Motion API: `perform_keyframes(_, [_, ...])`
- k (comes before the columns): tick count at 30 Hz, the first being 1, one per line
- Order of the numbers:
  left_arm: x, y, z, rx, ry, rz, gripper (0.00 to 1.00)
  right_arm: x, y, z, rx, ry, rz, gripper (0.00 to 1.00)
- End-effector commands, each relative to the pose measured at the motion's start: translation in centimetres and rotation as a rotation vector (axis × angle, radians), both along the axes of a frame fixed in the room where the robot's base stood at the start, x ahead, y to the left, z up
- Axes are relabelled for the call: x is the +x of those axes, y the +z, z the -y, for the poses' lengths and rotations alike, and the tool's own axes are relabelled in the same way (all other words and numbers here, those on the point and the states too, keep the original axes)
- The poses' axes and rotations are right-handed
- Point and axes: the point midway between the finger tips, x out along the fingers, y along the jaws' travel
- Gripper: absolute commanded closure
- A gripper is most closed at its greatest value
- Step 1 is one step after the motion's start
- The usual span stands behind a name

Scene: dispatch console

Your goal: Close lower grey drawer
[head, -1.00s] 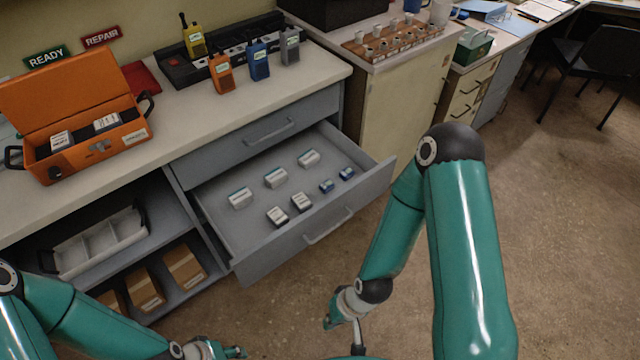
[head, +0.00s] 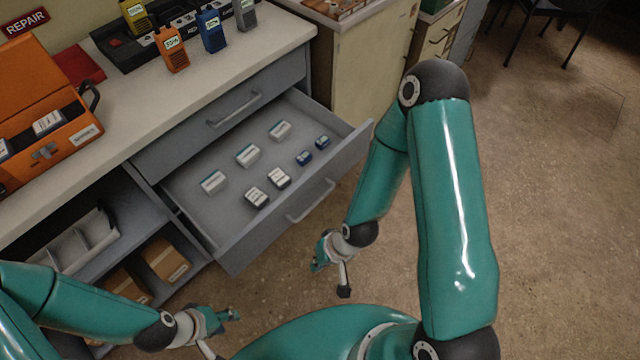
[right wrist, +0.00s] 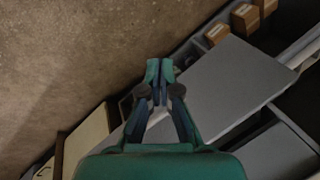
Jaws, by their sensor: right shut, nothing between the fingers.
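The lower grey drawer (head: 235,250) is pulled out of the counter unit, below a shut upper drawer (head: 205,130). Its bar handle (head: 312,203) is on the front panel. Inside lie several small white, dark-and-white and blue boxes. My right gripper (head: 317,262) is in front of the drawer, below its handle in the picture and apart from it. In the right wrist view its fingers (right wrist: 159,70) are shut and empty, with a grey panel (right wrist: 225,85) beyond. My left gripper (head: 232,314) is low in front of the unit; its fingers are too small to judge.
Open shelves left of the drawer hold a white divided tray (head: 80,245) and cardboard boxes (head: 168,260). An orange case (head: 75,140) and radios (head: 172,50) stand on the countertop. A beige cabinet (head: 355,60) stands beyond the drawer.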

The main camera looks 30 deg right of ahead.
Motion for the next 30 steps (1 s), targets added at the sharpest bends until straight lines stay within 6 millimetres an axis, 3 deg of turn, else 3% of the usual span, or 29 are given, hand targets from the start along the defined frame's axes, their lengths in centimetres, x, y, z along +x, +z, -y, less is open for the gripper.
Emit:
perform_keyframes(1, [0.0, -2.6, 0.0, 0.000, 0.000, -0.001, 0.60, 1.4, -1.7, 0.8, 0.005, -0.051, 0.040, 1.00])
perform_keyframes(6, [0.0, -9.0, 0.0, 0.000, 0.000, -0.001, 0.60, 6.8, -3.4, 4.4, 0.062, -0.273, 0.209, 1.00])
perform_keyframes(10, [0.0, -14.2, 0.0, 0.000, 0.000, -0.001, 0.60, 10.6, -3.4, 7.6, 0.146, -0.453, 0.361, 1.00])
perform_keyframes(15, [0.0, -20.9, 0.0, 0.000, 0.000, -0.001, 0.60, 13.5, -2.3, 11.7, 0.293, -0.643, 0.542, 1.00])
perform_keyframes(22, [0.0, -29.9, 0.0, 0.000, 0.000, -0.001, 0.60, 13.7, -0.3, 15.6, 0.538, -0.794, 0.736, 1.00])
perform_keyframes(30, [0.0, -39.2, 0.0, 0.000, 0.000, -0.001, 0.60, 10.1, 0.8, 16.7, 0.806, -0.819, 0.833, 1.00])
